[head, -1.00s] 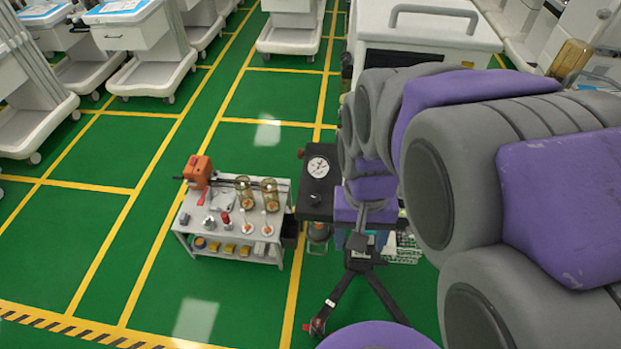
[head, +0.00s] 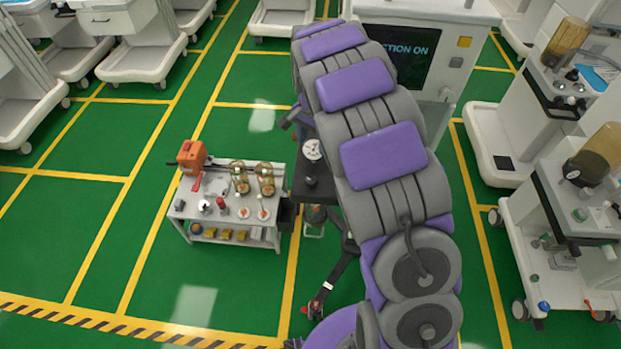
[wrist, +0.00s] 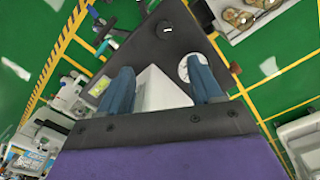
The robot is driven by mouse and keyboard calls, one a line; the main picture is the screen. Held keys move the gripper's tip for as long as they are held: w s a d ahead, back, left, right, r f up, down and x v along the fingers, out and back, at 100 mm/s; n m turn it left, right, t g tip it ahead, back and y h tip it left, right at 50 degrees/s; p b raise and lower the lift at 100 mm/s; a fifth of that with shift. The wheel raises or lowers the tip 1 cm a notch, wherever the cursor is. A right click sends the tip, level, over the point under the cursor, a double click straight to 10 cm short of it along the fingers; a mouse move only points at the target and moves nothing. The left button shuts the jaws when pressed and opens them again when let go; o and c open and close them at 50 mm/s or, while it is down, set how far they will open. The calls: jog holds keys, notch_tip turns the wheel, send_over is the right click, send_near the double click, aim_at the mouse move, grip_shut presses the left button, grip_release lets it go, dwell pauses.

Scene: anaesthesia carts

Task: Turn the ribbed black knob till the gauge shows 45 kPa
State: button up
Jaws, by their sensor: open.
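The round white gauge (head: 312,150) sits on a dark panel (head: 298,182) beside my arm in the head view. Its needle is too small to read. The black knob (head: 311,181) stands on the same panel, nearer than the gauge; its ribs cannot be made out. In the wrist view the knob (wrist: 163,29) is beyond the fingertips, and the gauge (wrist: 193,68) is partly hidden by the right finger. My gripper (wrist: 160,65) is open, its blue fingers wide apart, with nothing held. It is apart from the knob.
A small grey table (head: 232,218) with an orange device (head: 192,156), jars and small parts stands left of the panel. A white cart with a screen (head: 397,50) stands behind my arm. More carts (head: 575,225) line the right. Green floor is free at front left.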

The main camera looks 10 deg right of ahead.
aim_at(311, 180)
jog(key=f+b, duration=0.1)
jog(key=f, duration=0.5)
jog(key=f+b, duration=0.1)
jog(key=f, duration=0.5)
jog(key=w+f+b, duration=0.1)
jog(key=f, duration=0.5)
jog(key=shift+a+f, duration=0.1)
jog(key=shift+a, duration=0.1)
jog(key=shift+s, duration=0.1)
jog(key=c, duration=1)
jog(key=shift+n+p, duration=0.4)
jog(key=shift+p, duration=0.15)
jog(key=shift+c, duration=0.3)
